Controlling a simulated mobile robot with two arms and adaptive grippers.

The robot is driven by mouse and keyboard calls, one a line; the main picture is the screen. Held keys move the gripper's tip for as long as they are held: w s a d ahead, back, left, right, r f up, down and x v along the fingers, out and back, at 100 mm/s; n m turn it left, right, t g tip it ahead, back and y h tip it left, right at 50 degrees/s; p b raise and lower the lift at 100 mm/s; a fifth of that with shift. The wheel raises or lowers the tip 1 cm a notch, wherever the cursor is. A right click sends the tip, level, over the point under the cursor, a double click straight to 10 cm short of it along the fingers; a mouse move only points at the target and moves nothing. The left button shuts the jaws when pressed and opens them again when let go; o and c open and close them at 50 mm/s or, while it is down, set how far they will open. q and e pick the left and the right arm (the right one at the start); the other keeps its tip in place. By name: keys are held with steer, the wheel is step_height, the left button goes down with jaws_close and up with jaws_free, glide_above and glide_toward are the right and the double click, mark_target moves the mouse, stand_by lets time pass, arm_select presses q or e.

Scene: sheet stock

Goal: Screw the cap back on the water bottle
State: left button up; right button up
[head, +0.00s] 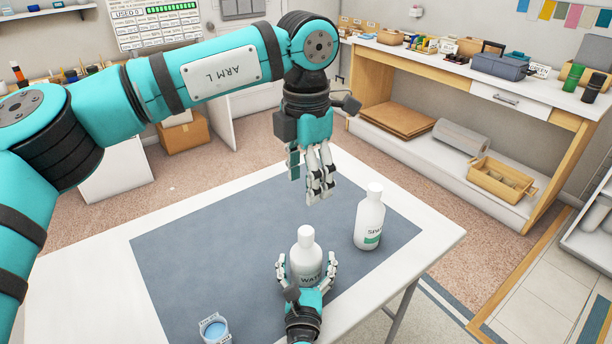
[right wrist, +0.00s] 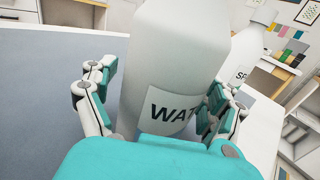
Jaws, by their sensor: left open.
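The white water bottle (head: 306,262) stands upright on the grey-blue mat, its label partly readable as "WAT"; its body also fills the middle of the right wrist view (right wrist: 180,70). A white cylindrical top (head: 305,236) shows on it; I cannot tell whether this is a cap or a bare neck. I see no separate loose cap.
A second white bottle (head: 369,220) with a green-banded label stands upright to the right. A small container with blue in it (head: 214,329) is at the mat's front left. The mat (head: 200,240) is clear on the left. A shelved workbench (head: 480,75) stands behind right.

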steer(key=s, duration=1.2)
steer(key=shift+a, duration=0.25)
